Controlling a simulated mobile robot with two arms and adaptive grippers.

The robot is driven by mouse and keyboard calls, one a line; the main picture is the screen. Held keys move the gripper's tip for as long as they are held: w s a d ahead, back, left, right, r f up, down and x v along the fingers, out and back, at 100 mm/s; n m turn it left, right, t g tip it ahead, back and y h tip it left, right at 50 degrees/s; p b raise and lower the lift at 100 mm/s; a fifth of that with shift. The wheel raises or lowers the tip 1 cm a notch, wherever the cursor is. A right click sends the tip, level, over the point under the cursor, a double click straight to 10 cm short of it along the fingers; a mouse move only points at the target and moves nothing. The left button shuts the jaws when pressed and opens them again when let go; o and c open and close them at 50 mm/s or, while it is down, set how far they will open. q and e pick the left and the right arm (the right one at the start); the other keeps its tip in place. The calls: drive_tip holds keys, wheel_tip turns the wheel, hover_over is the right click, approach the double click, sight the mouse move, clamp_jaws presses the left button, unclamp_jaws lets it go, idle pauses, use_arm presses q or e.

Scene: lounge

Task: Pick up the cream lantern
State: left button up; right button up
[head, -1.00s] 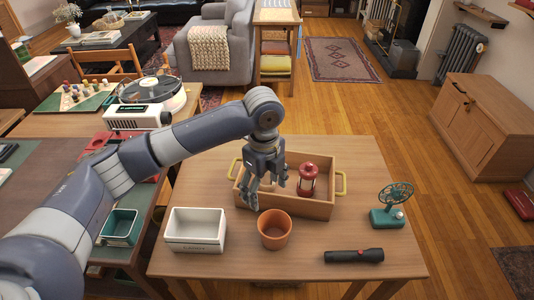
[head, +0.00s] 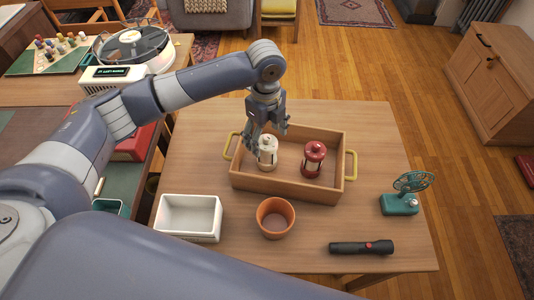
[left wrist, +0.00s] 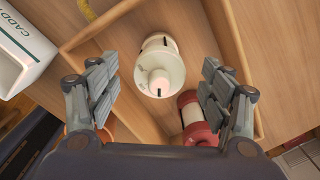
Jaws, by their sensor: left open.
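The cream lantern (head: 267,153) stands upright in the left part of a wooden tray (head: 262,185) with yellow handles. A red lantern (head: 314,158) stands to its right in the same tray. My left gripper (head: 266,136) is open, just above and behind the cream lantern in the head view, with nothing held. In the left wrist view the cream lantern (left wrist: 160,68) lies between and beyond the open fingers (left wrist: 160,100), apart from both. The red lantern (left wrist: 196,117) shows there close to the right finger, partly hidden by it. My right gripper is not in view.
On the table are a white caddy (head: 188,217), a terracotta pot (head: 275,216), a black flashlight (head: 361,247) and a teal fan (head: 402,200). A record player (head: 130,52) stands on the desk at the left. The tabletop behind the tray is largely clear.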

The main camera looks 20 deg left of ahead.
sight(267, 147)
use_arm(q)
wheel_tip(267, 147, down, 4)
drive_tip(key=shift+s+d+f+p, duration=0.1)
drive_tip(key=shift+d+f+p, duration=0.1)
drive_tip(key=shift+p, duration=0.1)
drive_tip(key=shift+f, duration=0.4)
drive_tip(key=c, duration=1.4)
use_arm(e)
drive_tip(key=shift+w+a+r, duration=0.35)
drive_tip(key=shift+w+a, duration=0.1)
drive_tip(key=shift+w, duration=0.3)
